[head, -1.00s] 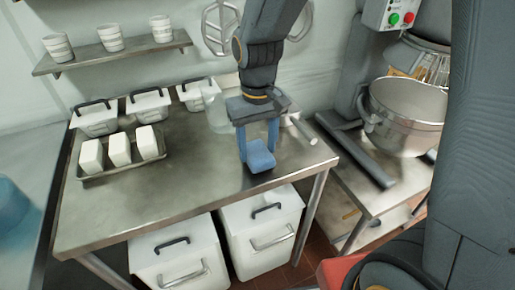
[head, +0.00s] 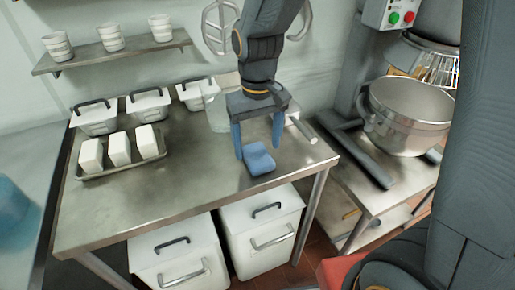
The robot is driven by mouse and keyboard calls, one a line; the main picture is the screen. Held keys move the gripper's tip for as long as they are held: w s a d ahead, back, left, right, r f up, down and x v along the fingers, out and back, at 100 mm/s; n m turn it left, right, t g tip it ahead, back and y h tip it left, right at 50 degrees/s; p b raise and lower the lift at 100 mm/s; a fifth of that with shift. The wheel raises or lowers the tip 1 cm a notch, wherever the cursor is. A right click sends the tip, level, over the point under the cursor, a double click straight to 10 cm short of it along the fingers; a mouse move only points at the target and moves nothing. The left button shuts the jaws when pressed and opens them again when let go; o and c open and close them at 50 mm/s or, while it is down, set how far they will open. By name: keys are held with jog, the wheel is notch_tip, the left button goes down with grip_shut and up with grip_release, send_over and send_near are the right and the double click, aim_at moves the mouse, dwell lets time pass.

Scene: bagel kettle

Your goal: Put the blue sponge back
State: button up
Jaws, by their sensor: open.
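The blue sponge (head: 259,160) lies on the steel table (head: 185,195), near its right front part. My gripper (head: 258,151) is just above and behind it, pointing down, with its two blue fingers spread apart. The left fingertip is close to the sponge's left side and the right finger is behind its right side. I cannot tell whether either finger touches the sponge.
A tray (head: 121,169) with white blocks and several lidded white tubs (head: 148,105) stand on the table's left and back. A translucent container (head: 218,118) and a pale roller (head: 304,130) are behind my gripper. A mixer bowl (head: 408,115) stands to the right. The table's front middle is clear.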

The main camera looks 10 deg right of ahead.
aim_at(258, 155)
notch_tip(258, 155, up, 9)
jog(key=b, duration=0.1)
jog(key=s+d+f+m, duration=0.1)
jog(key=s+d+f, duration=0.1)
jog(key=d+f, duration=0.1)
jog(key=s+d+f+m, duration=0.1)
jog(key=s+d+f, duration=0.2)
jog(key=d+f, duration=0.1)
jog(key=s+d+f+m, duration=0.1)
jog(key=s+d+f, duration=0.1)
jog(key=d+f, duration=0.2)
jog(key=shift+s+d+f+t, duration=0.1)
jog(key=shift+d+t, duration=0.05)
jog(key=shift+d, duration=0.3)
jog(key=shift+s+d+f+t, duration=0.1)
jog(key=shift+d+t, duration=0.05)
jog(key=shift+d, duration=0.25)
